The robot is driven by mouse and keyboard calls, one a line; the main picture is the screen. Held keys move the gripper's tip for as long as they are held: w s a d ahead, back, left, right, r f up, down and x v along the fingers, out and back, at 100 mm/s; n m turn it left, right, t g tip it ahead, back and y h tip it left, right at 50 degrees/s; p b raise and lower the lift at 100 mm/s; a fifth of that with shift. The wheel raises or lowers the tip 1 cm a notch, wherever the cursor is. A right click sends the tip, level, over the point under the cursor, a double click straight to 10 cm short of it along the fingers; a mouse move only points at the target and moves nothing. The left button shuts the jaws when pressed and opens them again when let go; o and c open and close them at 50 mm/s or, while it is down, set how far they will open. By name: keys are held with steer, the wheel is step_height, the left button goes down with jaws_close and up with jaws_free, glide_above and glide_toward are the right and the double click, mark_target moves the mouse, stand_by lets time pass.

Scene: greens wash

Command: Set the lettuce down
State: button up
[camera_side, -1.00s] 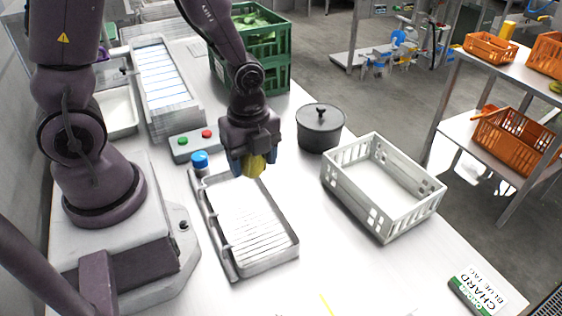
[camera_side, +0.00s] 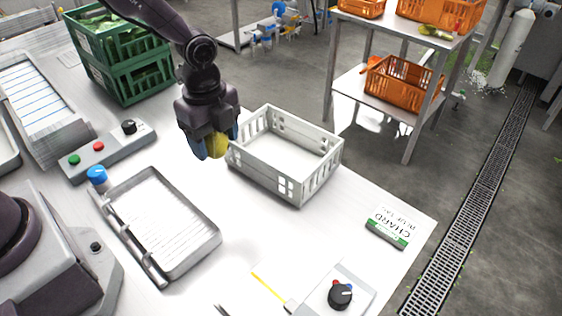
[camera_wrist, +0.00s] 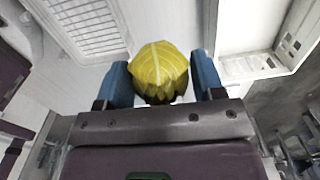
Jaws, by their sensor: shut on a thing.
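My gripper (camera_side: 213,146) is shut on a yellow lettuce (camera_side: 215,145), pointing down beside the left end of the white slatted crate (camera_side: 262,172). In the wrist view, the lettuce (camera_wrist: 159,70) sits between the blue fingertips, its pale ribs facing the camera. The lettuce appears to be held above the white table; the exact gap cannot be told. The crate looks empty, and part of it shows at upper right in the wrist view (camera_wrist: 243,67). The grey wash tray (camera_side: 203,246) with a ribbed bottom lies at front left.
A control box (camera_side: 112,148) with buttons and a knob stands behind the tray, near a blue-capped item (camera_side: 97,176). Green crates (camera_side: 133,75) are stacked at back left. A chard label (camera_side: 388,228) and a knob box (camera_side: 340,294) lie nearer the front. Bare table lies between tray and crate.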

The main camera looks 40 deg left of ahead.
steer(key=shift+w+d+r+n, duration=0.15)
steer(key=shift+w+r, duration=0.1)
steer(key=shift+w, duration=0.35)
steer(key=shift+w+a+r+n, duration=0.15)
steer(key=shift+w+r, duration=0.1)
steer(key=shift+w, duration=0.3)
steer(key=w+d+f, duration=0.2)
steer(key=w+f, duration=0.2)
steer(key=w, duration=0.4)
glide_toward(282, 163)
steer(key=shift+s+f, duration=0.6)
steer(key=shift+s, duration=0.05)
steer(key=shift+w+f, duration=0.4)
steer(key=shift+f, duration=0.1)
steer(key=shift+w+d+f, duration=0.1)
steer(key=shift+w+f, duration=0.05)
steer(key=shift+f, duration=0.7)
steer(key=shift+w+f, duration=0.15)
steer(key=shift+f, duration=0.75)
steer(key=shift+f, duration=0.1)
steer(key=o, duration=0.9)
steer(key=shift+o, duration=0.2)
